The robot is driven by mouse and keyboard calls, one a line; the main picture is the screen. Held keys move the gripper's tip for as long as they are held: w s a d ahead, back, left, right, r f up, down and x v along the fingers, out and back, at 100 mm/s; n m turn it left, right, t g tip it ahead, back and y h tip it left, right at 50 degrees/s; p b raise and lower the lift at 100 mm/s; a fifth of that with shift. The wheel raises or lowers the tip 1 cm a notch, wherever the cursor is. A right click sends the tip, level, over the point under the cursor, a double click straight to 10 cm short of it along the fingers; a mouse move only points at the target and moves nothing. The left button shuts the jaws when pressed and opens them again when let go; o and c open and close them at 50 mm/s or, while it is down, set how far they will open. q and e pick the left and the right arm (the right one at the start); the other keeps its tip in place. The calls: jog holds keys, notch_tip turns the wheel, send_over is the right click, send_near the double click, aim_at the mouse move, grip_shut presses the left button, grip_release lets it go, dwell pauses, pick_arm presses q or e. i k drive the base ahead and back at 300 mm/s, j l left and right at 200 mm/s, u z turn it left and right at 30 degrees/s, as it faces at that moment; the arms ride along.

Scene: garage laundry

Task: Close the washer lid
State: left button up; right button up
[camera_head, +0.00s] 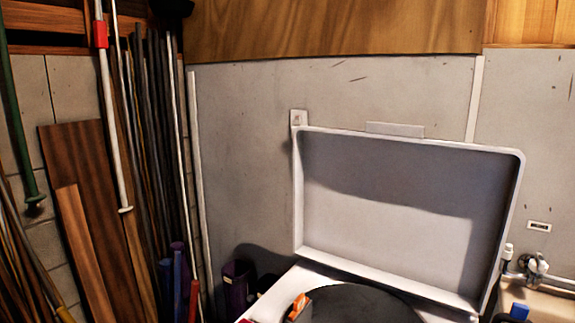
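The washer lid (400,215) is a white-framed rectangular panel with a grey recessed inner face. It stands raised, nearly upright, in front of the grey wall, hinged along its lower edge at the back of the washer. The white washer top (312,277) shows at the bottom of the view, with a large dark round opening (360,305) in it. The rest of the washer is cut off by the lower edge. Neither of my grippers shows in this view.
An orange and white object (298,306) lies on the washer top beside the dark opening. A pipe with taps (538,266) is on the wall at right. Long poles (150,150) and wooden boards (90,210) lean at left. A dark purple container (236,287) stands left of the washer.

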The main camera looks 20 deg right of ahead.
aim_at(393, 206)
jog(key=l+z, duration=0.1)
jog(key=z, duration=0.3)
jog(key=l+z, duration=0.1)
jog(key=z, duration=0.7)
jog(key=i+l, duration=0.05)
